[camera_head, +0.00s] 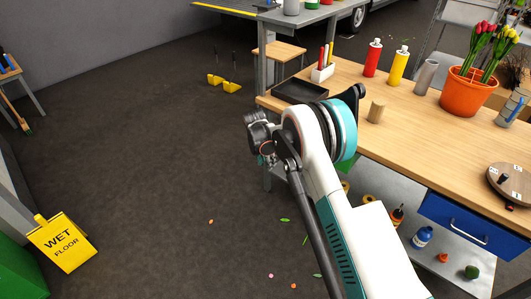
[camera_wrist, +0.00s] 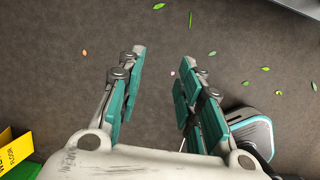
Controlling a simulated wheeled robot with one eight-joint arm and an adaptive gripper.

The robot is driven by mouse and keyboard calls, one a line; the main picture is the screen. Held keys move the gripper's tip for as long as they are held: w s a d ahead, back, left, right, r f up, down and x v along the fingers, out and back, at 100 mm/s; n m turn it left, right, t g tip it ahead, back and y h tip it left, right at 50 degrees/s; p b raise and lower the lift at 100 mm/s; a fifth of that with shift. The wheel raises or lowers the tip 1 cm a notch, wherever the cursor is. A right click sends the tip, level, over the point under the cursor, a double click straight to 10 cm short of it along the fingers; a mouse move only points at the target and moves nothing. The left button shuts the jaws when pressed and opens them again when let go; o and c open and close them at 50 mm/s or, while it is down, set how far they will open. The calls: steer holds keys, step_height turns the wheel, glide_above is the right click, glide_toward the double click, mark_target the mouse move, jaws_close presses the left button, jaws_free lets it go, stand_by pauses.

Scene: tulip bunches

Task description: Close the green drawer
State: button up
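No green drawer shows clearly. A small green patch (camera_head: 346,164) shows beside my arm under the wooden workbench (camera_head: 437,135), but I cannot tell whether it belongs to a drawer; my arm hides most of that area. A blue drawer (camera_head: 468,222) with a metal handle shows under the bench at the right. My gripper (camera_wrist: 164,58) points down over the floor in the wrist view, its two teal-padded fingers apart with nothing between them. In the head view my gripper end is left of the bench's near corner, mostly hidden by my wrist.
A yellow wet floor sign (camera_head: 63,243) and a green box (camera_head: 18,270) stand at the lower left. A black tray (camera_head: 300,91), bottles and an orange tulip pot (camera_head: 466,95) stand on the bench. Scattered petals and leaves lie on the open floor (camera_head: 150,150).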

steer(key=shift+p+v, duration=0.6)
steer(key=shift+v, duration=1.9)
steer(key=shift+w+d, duration=0.1)
steer(key=shift+w, duration=0.05)
steer(key=s+d+r+m+t, duration=0.1)
steer(key=s+d+r+m, duration=0.35)
steer(key=r, duration=0.55)
steer(key=s+d+r+m+y, duration=0.1)
steer(key=s+d+r+m, duration=0.4)
steer(key=r, duration=0.5)
steer(key=s+d+r+m+t, duration=0.1)
steer(key=s+d+r+m, duration=0.4)
steer(key=r, duration=0.5)
steer(key=s+d+m+t, duration=0.1)
steer(key=s+d+m, duration=0.3)
steer(key=s, duration=0.5)
steer(key=s+d+r+m+t, duration=0.1)
steer(key=s+d+m, duration=0.3)
steer(key=s, duration=0.6)
steer(key=s+d+m+t, duration=0.1)
steer(key=s+d+m, duration=0.3)
steer(key=s, duration=0.5)
steer(key=shift+s+r+m+y, duration=0.25)
steer(key=shift+m+y, duration=0.05)
steer(key=shift+m, duration=0.85)
steer(key=shift+d, duration=0.1)
